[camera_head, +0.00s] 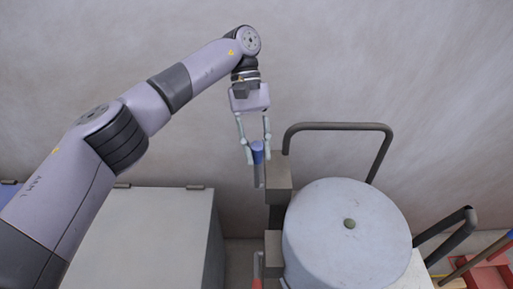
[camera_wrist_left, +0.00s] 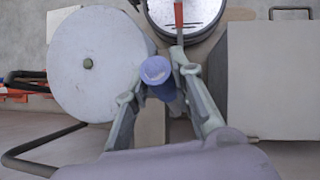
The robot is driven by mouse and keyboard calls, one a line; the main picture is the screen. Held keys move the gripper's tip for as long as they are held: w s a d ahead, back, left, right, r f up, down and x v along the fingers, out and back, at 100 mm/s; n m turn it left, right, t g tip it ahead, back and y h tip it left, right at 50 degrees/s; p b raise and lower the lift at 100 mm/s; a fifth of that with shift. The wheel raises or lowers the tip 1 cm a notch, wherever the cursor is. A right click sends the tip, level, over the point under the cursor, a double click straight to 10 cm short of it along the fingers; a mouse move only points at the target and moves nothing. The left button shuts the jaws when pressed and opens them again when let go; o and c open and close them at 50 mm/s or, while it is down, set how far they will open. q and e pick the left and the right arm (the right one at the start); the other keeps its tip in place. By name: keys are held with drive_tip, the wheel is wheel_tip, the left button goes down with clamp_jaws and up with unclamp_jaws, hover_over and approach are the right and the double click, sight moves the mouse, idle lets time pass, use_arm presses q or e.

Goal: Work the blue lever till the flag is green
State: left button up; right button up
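The blue lever (camera_head: 258,154) has a blue grip on a grey shaft and stands left of the round pale drum, near the brown-grey bracket. Its round blue end also shows in the left wrist view (camera_wrist_left: 156,70). My left gripper (camera_head: 257,150) is at the grip, one finger on each side, and looks closed on it. The fingers also show in the left wrist view (camera_wrist_left: 160,85). A narrow red-and-grey piece (camera_head: 257,272) shows at the bottom of the head view; I cannot tell if it is the flag. No green flag shows. My right gripper is out of view.
The pale drum lid (camera_head: 330,240) with a small green knob stands right of the lever. A dark bent rail (camera_head: 338,126) rises behind it. A grey cabinet (camera_head: 150,235) stands left. Red parts (camera_head: 480,272) lie far right. The wall above is bare.

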use_arm(q)
drive_tip(key=o, duration=0.4)
wheel_tip(320, 180, up, 10)
drive_tip(key=shift+f, duration=0.1)
idle(0.5)
